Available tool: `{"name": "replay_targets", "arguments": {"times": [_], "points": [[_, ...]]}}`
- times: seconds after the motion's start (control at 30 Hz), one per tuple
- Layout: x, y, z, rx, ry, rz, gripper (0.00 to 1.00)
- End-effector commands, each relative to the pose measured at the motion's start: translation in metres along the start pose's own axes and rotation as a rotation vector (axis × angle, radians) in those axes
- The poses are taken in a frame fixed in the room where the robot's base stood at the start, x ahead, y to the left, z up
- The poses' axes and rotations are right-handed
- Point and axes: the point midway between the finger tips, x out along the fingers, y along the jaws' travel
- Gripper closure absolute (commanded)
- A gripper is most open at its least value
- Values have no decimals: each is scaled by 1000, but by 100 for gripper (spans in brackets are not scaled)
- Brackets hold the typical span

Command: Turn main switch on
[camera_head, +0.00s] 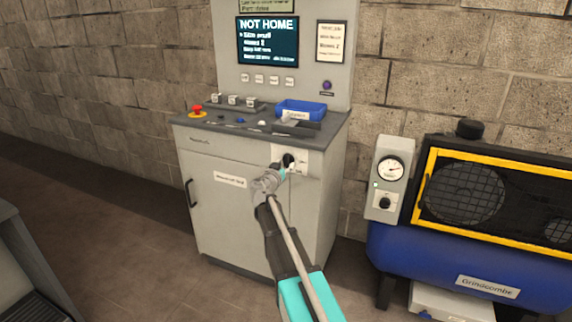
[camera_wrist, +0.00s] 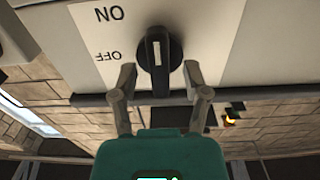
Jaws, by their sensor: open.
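The main switch is a black rotary knob (camera_wrist: 156,48) with a pale line on it, on a white plate marked ON and OFF. The wrist view shows the labels upside down, left of the knob. The knob's long grip stands vertical in that view; I cannot tell for certain which label it points to. In the head view the switch (camera_head: 288,160) is at the upper right of the grey cabinet's front. My gripper (camera_wrist: 159,72) is open, one fingertip on each side of the knob's lower end. Contact cannot be told. My gripper (camera_head: 281,171) partly hides the plate in the head view.
The grey cabinet (camera_head: 205,155) carries a red emergency button (camera_head: 197,112), a blue tray (camera_head: 300,108) and a screen reading NOT HOME (camera_head: 268,42). Floor left of the cabinet is clear.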

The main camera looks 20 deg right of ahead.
Motion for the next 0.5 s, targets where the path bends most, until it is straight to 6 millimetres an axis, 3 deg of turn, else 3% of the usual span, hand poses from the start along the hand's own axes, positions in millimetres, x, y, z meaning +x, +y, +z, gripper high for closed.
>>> {"name": "replay_targets", "arguments": {"times": [0.5], "points": [[-80, 2, 0, 0, 0, -2, 40]]}}
